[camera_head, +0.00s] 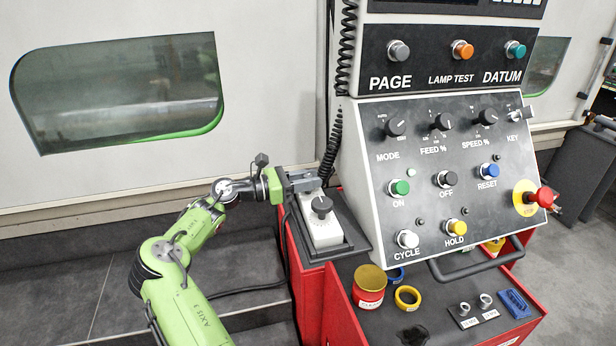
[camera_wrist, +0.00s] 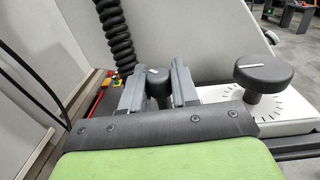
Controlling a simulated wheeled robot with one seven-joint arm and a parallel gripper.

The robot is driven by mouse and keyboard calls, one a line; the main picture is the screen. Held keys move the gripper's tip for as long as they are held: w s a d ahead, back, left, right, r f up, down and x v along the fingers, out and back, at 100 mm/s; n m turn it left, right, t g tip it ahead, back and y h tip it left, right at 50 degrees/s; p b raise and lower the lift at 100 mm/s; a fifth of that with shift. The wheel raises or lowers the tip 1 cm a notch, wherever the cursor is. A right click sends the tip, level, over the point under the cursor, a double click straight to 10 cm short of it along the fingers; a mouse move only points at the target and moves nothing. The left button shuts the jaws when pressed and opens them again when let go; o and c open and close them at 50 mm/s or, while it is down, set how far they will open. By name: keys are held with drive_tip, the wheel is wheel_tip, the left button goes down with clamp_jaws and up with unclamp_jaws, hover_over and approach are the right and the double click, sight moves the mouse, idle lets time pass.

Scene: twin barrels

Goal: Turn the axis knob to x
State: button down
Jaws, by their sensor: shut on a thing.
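The axis knob (camera_wrist: 158,88) is a small black knob with a white mark on its top. In the wrist view it stands between the two grey fingers of my gripper (camera_wrist: 157,75), which is shut on it. In the head view my gripper (camera_head: 306,182) is at the far end of the white hand pendant (camera_head: 324,232) and hides the small knob there. The axis letters around the knob cannot be read in either view, so I cannot tell which one the mark points at.
A larger black handwheel (camera_head: 321,205) on a graduated dial sits close to my gripper; it also shows in the wrist view (camera_wrist: 263,72). A coiled black cable (camera_head: 333,145) hangs close behind. The control panel (camera_head: 450,175) rises at right, above a red cart with small items.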

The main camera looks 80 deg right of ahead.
drive_tip(key=shift+m+g+y, duration=1.1)
drive_tip(key=shift+m+y, duration=0.5)
drive_tip(key=shift+y, duration=0.7)
drive_tip(key=c, duration=0.9)
unclamp_jaws()
drive_tip(key=shift+c, duration=0.2)
